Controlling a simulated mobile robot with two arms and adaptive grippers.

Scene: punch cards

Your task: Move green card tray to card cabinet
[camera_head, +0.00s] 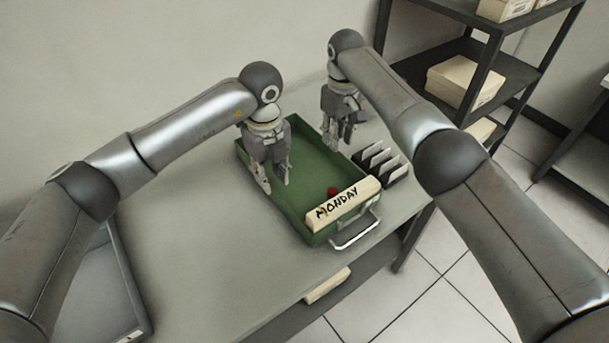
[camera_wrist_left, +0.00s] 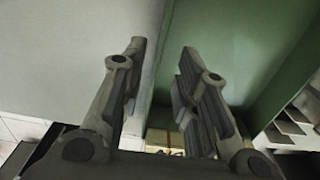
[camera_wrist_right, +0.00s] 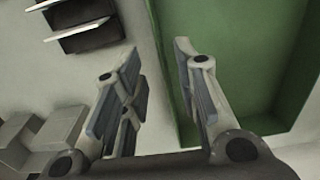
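The green card tray (camera_head: 300,165) lies on the table with its metal handle (camera_head: 357,230) toward the near right. A cream card block marked "MONDAY" (camera_head: 343,203) and a small red thing (camera_head: 333,191) are at its handle end. My left gripper (camera_head: 275,186) is at the tray's left side; in the left wrist view its fingers (camera_wrist_left: 160,75) are open, the tray's wall showing between them. My right gripper (camera_head: 332,143) is at the tray's far right side; in the right wrist view its fingers (camera_wrist_right: 157,70) are open, with the tray's rim between them. I cannot tell whether either touches the wall.
A black rack with upright cards (camera_head: 380,163) stands close to the tray's right side. A grey tray (camera_head: 85,285) is at the table's left. Dark shelves with cream boxes (camera_head: 465,82) stand at the back right.

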